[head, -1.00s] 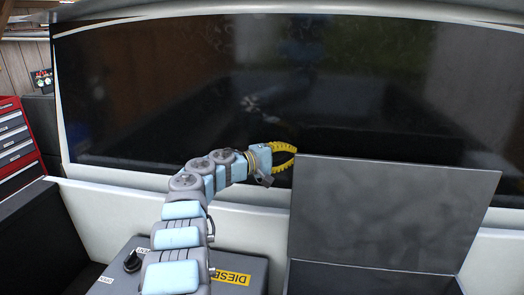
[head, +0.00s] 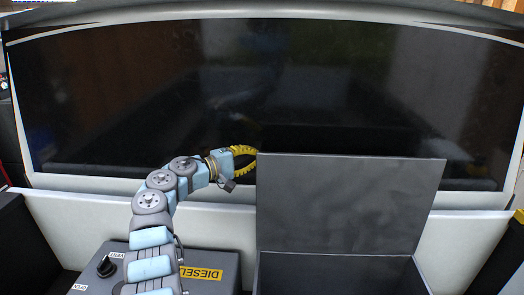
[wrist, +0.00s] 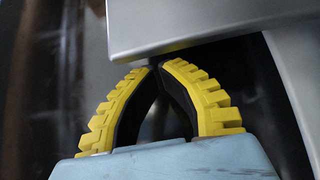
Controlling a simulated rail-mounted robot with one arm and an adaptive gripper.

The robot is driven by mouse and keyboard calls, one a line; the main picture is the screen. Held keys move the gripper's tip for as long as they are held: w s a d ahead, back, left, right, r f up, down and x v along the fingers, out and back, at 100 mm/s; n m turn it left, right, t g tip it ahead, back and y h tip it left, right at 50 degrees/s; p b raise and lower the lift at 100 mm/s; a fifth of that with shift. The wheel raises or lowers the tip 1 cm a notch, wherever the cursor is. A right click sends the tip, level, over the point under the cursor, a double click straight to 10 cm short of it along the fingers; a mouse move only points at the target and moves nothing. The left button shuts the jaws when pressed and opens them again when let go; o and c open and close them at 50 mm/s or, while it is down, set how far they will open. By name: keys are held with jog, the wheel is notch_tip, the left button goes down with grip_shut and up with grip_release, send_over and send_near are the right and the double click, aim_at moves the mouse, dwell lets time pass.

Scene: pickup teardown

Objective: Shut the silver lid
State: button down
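The silver lid (head: 350,203) stands upright, raised at the back of an open grey box (head: 340,275) in the head view. Its grey edge also shows across the top of the wrist view (wrist: 190,22). My gripper (head: 256,155) is at the lid's upper left corner. In the wrist view the yellow fingers (wrist: 158,66) bow outward and their tips meet, with nothing seen between them. The tips lie close beside the lid's edge; I cannot tell whether they touch it.
A dark rear window (head: 240,90) spans the back, above a white body panel (head: 80,210). A grey diesel tank (head: 215,262) with a black cap (head: 106,266) is left of the box. Dark side walls stand at both edges.

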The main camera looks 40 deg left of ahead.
jog(key=shift+s+d+r+p, duration=0.1)
jog(key=shift+s+d+p, duration=0.3)
jog(key=shift+p, duration=0.45)
jog(key=shift+s, duration=0.2)
